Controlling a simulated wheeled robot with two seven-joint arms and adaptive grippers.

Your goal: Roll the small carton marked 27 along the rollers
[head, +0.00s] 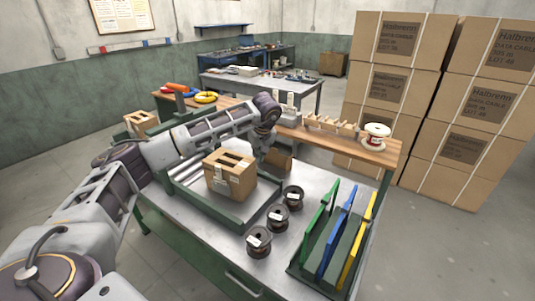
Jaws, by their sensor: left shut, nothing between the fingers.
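A small brown carton (229,177) with slots in its top stands upright on the metal rollers (187,171) of a green-framed track on the bench. Its pale labels are too small to read, so I cannot confirm the number 27. My left arm reaches across from the left, behind the carton. My left gripper (259,150) points down just beyond the carton's far right side, shut and empty. I cannot tell whether it touches the carton, which hides part of the view there. My right gripper is not in view.
Several dark spools (278,217) stand right of the track. A rack with green, blue and yellow panels (338,235) is at the front right. Behind are a wooden shelf (330,138) with a white spool (376,134) and tall stacked boxes (465,100). Another carton (141,123) sits at left.

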